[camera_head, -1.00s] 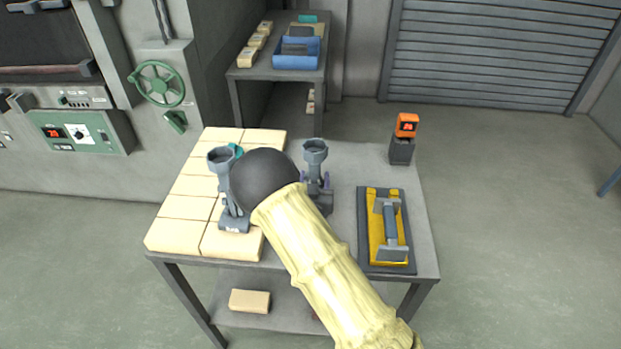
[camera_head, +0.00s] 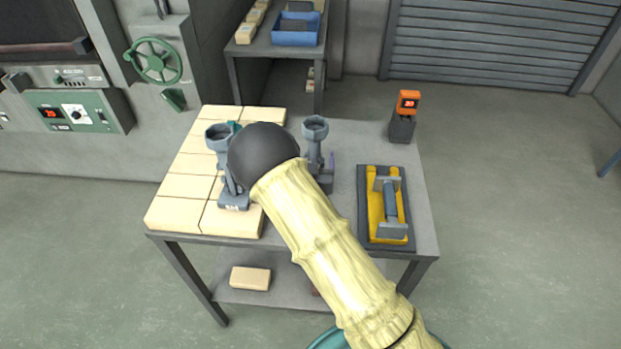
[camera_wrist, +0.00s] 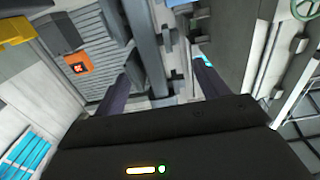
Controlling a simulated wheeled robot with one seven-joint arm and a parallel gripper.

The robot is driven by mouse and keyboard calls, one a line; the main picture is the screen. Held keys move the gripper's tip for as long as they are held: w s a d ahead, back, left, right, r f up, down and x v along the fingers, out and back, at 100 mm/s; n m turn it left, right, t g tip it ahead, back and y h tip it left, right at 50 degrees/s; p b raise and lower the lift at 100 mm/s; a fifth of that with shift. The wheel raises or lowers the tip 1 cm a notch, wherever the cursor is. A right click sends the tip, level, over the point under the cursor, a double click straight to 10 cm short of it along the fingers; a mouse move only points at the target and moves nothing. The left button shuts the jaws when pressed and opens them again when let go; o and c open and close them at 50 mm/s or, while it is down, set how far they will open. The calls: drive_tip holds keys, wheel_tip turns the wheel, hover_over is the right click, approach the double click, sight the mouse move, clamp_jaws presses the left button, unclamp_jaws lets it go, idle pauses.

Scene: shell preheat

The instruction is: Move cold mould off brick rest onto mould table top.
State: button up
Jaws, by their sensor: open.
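Two grey moulds with round cup tops stand upright in the head view. The left mould (camera_head: 235,198) is on the cream brick rest (camera_head: 172,213). The right mould (camera_head: 315,135) stands on the bare grey mould table top (camera_head: 290,236), beside the bricks. Which one is cold does not show. My gripper is mostly hidden behind my black wrist in the head view; a purple finger shows just right of the right mould. In the wrist view my gripper (camera_wrist: 162,88) has its two purple fingers apart, with a grey upright piece between them. Contact cannot be made out.
A yellow tool with a grey handle (camera_head: 390,205) lies on a dark board (camera_head: 364,240) at the table's right. An orange display unit (camera_head: 408,103) stands at the back right corner. A loose brick (camera_head: 250,278) lies on the lower shelf. Bare table top lies between mould and board.

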drive_tip(key=s+b, duration=0.2)
drive_tip(key=s, duration=0.9)
drive_tip(key=shift+s+a+b, duration=0.15)
drive_tip(key=shift+a+b, duration=0.05)
drive_tip(key=shift+b, duration=0.15)
